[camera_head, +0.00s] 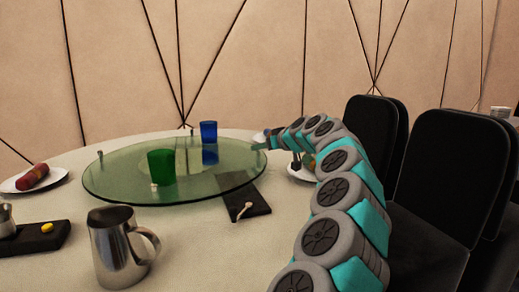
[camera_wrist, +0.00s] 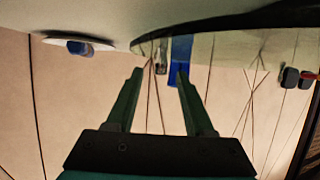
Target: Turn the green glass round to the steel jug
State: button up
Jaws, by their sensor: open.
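The steel jug (camera_head: 118,248) stands on the table in front of the turntable, handle to the right. My gripper (camera_head: 257,146) is at the turntable's right edge, apart from the green glass. In the wrist view, which looks upside down, my gripper (camera_wrist: 160,73) is open with nothing held between its fingers. A small metal peg (camera_wrist: 161,62) shows between the fingertips; I cannot tell how near it is. The green glass is not in the wrist view.
A blue glass (camera_head: 208,131) stands at the turntable's back; it also shows in the wrist view (camera_wrist: 181,62). A plate with a red roll (camera_head: 33,177) lies left. Dark boards lie on the table. Black chairs (camera_head: 447,175) stand right of my arm.

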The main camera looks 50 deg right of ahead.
jog(key=shift+v, duration=2.45)
jog(key=shift+f, duration=0.1)
